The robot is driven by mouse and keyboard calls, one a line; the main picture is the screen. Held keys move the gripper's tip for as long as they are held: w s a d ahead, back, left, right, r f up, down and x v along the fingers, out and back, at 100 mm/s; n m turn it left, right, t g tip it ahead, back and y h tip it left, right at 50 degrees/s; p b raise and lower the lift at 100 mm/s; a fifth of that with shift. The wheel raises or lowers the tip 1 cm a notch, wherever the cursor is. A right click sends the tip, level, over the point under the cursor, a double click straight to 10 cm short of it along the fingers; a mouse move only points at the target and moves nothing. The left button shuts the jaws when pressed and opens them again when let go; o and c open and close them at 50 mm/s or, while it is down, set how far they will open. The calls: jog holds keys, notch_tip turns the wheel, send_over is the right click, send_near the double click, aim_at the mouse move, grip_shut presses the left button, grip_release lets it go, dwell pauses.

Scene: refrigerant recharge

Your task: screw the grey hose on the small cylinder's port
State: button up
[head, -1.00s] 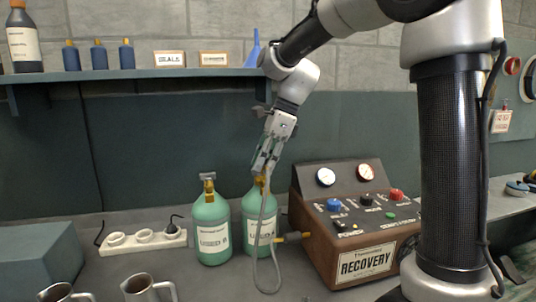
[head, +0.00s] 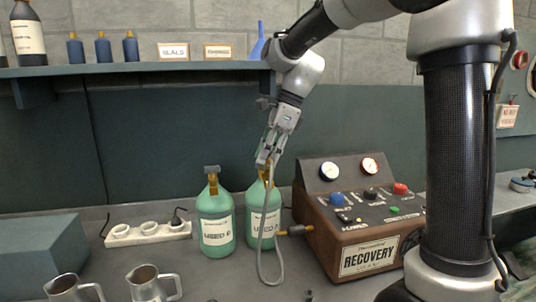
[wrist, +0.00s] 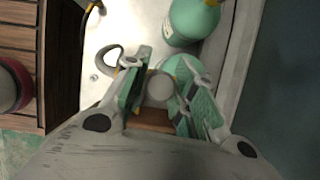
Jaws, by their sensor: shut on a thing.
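Two green cylinders of similar size stand on the bench in the head view. The left one (head: 215,228) has a brass valve on top. My gripper (head: 265,162) is at the top of the right one (head: 264,215), pointing down and shut on the end of the grey hose (head: 275,262). The hose hangs in a loop in front of this cylinder and runs to a brass fitting on the recovery machine. In the wrist view a round grey hose end (wrist: 160,88) sits between the green finger pads. The port is hidden, so I cannot tell whether the hose end is seated on it.
The brown recovery machine (head: 365,262) with gauges and knobs stands close on the right. A power strip (head: 148,233), metal jugs (head: 146,285) and a grey-green box (head: 40,255) are on the left. A shelf (head: 140,70) runs above.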

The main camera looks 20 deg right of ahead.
jog(key=shift+f, duration=1)
dwell(0.5)
jog(key=m+t, duration=0.1)
jog(key=m, duration=0.2)
jog(key=shift+m, duration=0.3)
